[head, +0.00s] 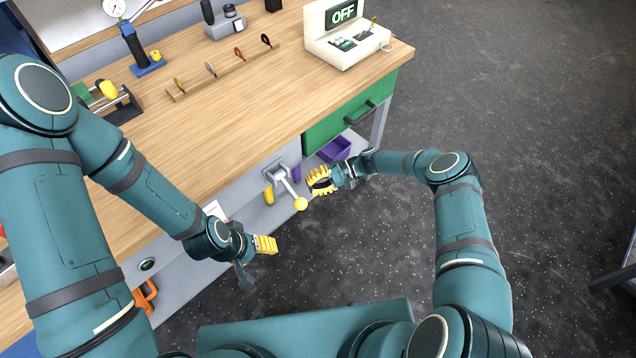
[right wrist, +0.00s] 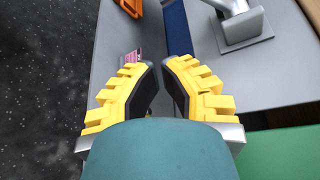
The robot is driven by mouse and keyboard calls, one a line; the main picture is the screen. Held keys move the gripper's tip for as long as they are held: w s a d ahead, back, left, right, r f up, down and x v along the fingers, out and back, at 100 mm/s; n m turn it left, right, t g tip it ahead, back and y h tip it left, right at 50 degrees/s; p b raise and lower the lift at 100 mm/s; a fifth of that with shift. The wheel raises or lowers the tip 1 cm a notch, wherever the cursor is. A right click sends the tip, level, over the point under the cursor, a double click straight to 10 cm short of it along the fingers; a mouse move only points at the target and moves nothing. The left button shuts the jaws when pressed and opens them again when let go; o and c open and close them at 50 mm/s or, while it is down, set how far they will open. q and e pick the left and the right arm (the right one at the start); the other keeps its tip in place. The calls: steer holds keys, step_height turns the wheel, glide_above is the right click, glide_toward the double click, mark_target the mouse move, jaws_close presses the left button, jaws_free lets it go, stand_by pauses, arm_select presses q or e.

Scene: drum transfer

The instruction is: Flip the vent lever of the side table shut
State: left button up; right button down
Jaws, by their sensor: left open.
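The vent lever (head: 289,187) sits on a grey plate on the front of the wooden-topped table. Its grey arm slants out, down and to the right, to a yellow ball knob (head: 301,204). My right gripper (head: 314,183) is just right of the lever, apparently apart from it. In the right wrist view its yellow fingers (right wrist: 160,64) lean together with a narrow gap and nothing visible between them. The lever's mount (right wrist: 243,30) shows there at upper right; the knob is out of that view. My left gripper (head: 264,262) is open and empty, lower left of the lever.
A green drawer (head: 345,119) with a handle is right of the lever, with a purple bin (head: 334,149) below. An orange handle (head: 145,297) is at lower left. A white box reading OFF (head: 345,40) stands on the tabletop (head: 220,115).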

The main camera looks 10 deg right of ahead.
mark_target(300, 198)
steer(key=s+a, duration=0.4)
steer(key=shift+s+a+r, duration=0.15)
steer(key=shift+r, duration=0.05)
stand_by(0.3)
stand_by(0.3)
